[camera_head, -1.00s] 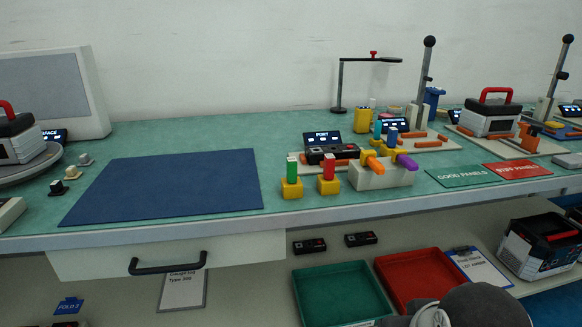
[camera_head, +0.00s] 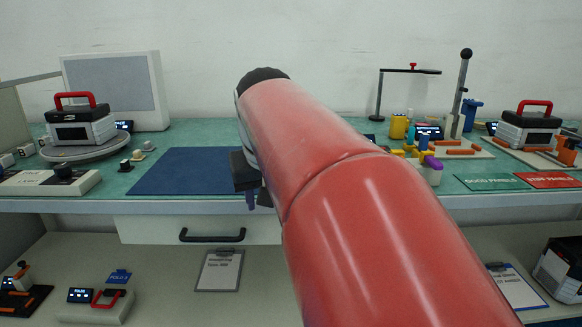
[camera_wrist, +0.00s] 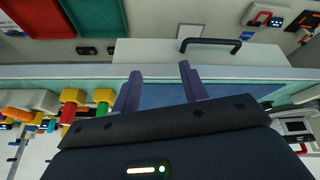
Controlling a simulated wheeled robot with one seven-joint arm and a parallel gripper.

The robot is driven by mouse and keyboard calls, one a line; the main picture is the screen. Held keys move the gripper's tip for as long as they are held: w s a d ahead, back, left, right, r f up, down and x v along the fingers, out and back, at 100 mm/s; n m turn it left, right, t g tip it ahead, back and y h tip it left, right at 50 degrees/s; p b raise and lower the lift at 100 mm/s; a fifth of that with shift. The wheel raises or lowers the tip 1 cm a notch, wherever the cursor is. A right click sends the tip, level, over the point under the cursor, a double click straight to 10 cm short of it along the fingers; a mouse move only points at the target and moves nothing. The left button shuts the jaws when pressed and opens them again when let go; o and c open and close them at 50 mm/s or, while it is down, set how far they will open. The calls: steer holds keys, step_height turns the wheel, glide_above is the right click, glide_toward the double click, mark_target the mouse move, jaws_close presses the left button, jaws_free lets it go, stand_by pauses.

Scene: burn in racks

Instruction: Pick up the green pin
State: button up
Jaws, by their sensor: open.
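The green pin (camera_wrist: 103,108) stands in a small yellow block (camera_wrist: 103,95) at the left of the wrist view, which is upside down. A red pin (camera_wrist: 68,112) in a like yellow block is beside it. In the head view my red arm hides both pins. My gripper (camera_wrist: 160,72) is open and empty, with two purple fingers apart. It is off to one side of the green pin, not touching it. In the head view my gripper (camera_head: 250,198) is over the blue mat near the bench's front edge, partly covered by my arm.
The blue mat (camera_head: 180,172) lies flat on the green bench. A white holder with a purple peg (camera_head: 433,163) stands right of my arm. A drawer with a black handle (camera_head: 212,238) is below the bench edge. A toolbox (camera_head: 80,125) stands on a round plate at left.

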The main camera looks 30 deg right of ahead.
steer(key=w+d+r+m, duration=0.2)
steer(key=w+d+r, duration=0.1)
steer(key=d, duration=0.6)
steer(key=w+d+r+m, duration=0.1)
steer(key=w+d+r, duration=0.15)
steer(key=d, duration=0.55)
steer(key=shift+g, duration=0.3)
steer(key=b+x, duration=0.1)
steer(key=x, duration=0.2)
steer(key=d+b+x, duration=0.1)
steer(key=x, duration=0.2)
steer(key=shift+d+f, duration=0.2)
steer(key=shift+f, duration=0.15)
steer(key=shift+c, duration=0.4)
jaws_close()
